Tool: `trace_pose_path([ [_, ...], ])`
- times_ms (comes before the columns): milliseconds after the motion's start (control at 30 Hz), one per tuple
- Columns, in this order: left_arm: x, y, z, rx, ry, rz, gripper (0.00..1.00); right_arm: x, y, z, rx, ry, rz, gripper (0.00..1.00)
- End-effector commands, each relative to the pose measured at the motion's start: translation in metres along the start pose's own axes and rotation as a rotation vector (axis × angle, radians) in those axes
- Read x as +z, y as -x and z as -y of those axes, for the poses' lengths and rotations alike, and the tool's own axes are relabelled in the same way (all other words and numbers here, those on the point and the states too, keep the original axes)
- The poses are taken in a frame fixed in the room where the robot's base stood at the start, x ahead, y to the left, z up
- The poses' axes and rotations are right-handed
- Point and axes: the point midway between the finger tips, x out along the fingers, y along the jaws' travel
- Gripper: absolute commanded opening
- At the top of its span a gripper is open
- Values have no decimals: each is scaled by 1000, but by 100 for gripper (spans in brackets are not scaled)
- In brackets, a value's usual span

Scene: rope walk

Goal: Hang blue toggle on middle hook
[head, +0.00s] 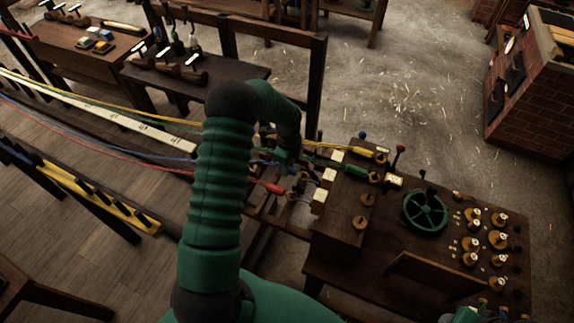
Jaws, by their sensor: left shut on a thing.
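My left gripper (284,160) is shut on the blue toggle (290,169) at the end of the blue rope, left of the wooden machine box (345,215). My fingers and wrist hide most of the toggle. Pale plates mark three places along the box's left side; the middle plate (328,177) is just right of my gripper. The hooks are small and dark, and I cannot tell whether the toggle touches one. A green part of my right arm shows at the bottom right edge, but its jaws cannot be made out.
The red toggle (268,187) lies left of the box, near my gripper. The green toggle (361,173) and yellow toggle (369,153) are over the box top. A green handwheel (425,210) and several brass-coloured knobs stand to the right. Taut ropes run off left.

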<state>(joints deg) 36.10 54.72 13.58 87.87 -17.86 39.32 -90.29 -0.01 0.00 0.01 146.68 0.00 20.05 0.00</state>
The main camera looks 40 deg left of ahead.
Motion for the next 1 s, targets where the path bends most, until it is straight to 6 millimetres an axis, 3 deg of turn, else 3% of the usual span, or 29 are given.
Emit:
trace_pose_path([
  [967, 10, -6, 1, 1, 0, -5, 0, 0, -1, 0, 0, 0, 0, 48],
  [1000, 9, -6, 1, 1, 0, -5, 28, 0, -1, 0, 0, 0, 0, 48],
])
